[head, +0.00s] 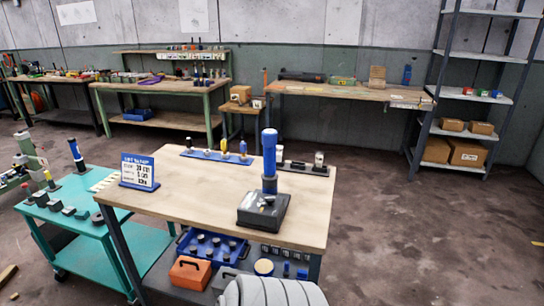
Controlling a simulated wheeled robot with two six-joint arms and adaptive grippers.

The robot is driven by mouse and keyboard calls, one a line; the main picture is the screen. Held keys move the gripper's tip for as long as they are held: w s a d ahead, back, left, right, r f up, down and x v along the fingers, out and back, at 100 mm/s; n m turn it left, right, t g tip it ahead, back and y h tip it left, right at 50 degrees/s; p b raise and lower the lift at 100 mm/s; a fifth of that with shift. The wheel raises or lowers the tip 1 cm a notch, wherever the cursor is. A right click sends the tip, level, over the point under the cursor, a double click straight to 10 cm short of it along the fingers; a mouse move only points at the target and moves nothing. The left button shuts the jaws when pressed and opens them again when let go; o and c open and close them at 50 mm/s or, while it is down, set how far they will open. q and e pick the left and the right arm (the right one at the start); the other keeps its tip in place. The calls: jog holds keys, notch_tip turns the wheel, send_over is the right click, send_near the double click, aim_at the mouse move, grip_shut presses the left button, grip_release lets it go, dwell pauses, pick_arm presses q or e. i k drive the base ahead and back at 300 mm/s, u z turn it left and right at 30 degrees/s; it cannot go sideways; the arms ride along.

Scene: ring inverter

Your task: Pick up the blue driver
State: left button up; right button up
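Several blue-handled things could be the driver. A thick blue cylinder (269,155) stands upright on a black box (263,211) on the wooden workbench (205,205). A slimmer blue-handled tool (75,152) stands tilted at the back of the teal cart (130,225) on the left. A small blue-handled tool (243,149) stands in the blue rack at the bench's back edge. I cannot tell for sure which is the blue driver.
A blue-and-white sign (139,171) stands at the bench's left corner. The blue rack (212,157) and a dark rack (306,168) line its back edge. A blue tray (211,246) and an orange box (190,272) sit below. Open floor lies to the right.

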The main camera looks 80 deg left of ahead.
aim_at(270, 137)
jog(key=u, duration=0.65)
jog(key=i, duration=0.75)
jog(key=u, duration=0.85)
